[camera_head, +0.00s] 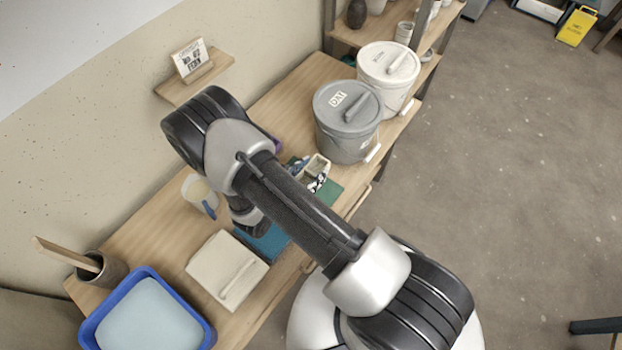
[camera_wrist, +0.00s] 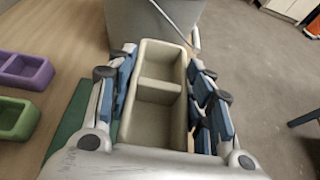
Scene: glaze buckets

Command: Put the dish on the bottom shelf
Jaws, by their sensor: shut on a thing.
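A cream dish with two compartments (camera_wrist: 158,95) is held between the two fingers of my gripper (camera_wrist: 164,78) in the wrist view. In the head view, the dish (camera_head: 318,166) shows just beyond my forearm, near the green mat and in front of the grey bucket. My gripper in the head view is mostly hidden by the arm. A wooden shelf unit (camera_head: 372,29) stands at the top of the head view. Its lower boards are partly hidden by the buckets, so I cannot tell which is the bottom shelf.
A grey lidded bucket (camera_head: 347,120) and a white lidded bucket (camera_head: 388,76) stand on the wooden table. A purple dish (camera_wrist: 25,72) and a green dish (camera_wrist: 17,118) lie to the left. A blue basin (camera_head: 148,312) is at the near end. Open floor lies right.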

